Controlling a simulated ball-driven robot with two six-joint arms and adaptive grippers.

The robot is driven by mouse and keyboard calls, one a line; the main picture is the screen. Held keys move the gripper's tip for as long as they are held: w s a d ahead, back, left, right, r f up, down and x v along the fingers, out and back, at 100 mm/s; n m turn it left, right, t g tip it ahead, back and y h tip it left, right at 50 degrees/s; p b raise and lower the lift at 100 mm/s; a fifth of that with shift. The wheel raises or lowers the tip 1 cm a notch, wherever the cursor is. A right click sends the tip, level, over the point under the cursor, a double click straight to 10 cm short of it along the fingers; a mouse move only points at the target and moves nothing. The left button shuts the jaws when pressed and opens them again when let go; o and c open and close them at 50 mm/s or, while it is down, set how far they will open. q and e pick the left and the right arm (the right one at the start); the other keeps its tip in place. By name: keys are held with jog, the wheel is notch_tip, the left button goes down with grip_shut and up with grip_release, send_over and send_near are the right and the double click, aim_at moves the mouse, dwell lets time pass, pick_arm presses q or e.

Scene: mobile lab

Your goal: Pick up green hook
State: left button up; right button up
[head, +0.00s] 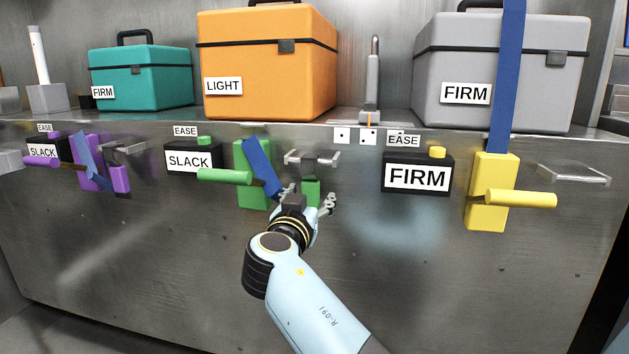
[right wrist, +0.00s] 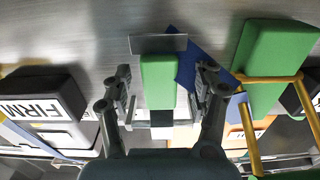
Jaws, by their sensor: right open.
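The green hook (head: 311,190) is a small green block in front of the steel counter's face, just below a metal bracket (head: 313,160). In the right wrist view the green hook (right wrist: 158,82) stands between my fingers, with a grey plate at its far end. My right gripper (head: 307,198) is open around it, one finger on each side; it also shows in the right wrist view (right wrist: 165,78). I see gaps beside the block there. A blue strap (head: 262,165) runs from the green ratchet block (head: 246,190) down towards the hook; its lower end is hidden by my gripper.
A green handle (head: 224,176) sticks out at the left of the ratchet block. Black SLACK (head: 190,161) and FIRM (head: 417,177) boxes sit on either side. A yellow ratchet (head: 491,212) is at right, a purple one (head: 91,180) at left. Cases, including an orange one (head: 265,70), stand on top.

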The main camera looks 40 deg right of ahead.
jog(key=shift+w+d, duration=0.1)
grip_shut()
dwell(0.4)
jog(key=shift+r, duration=0.15)
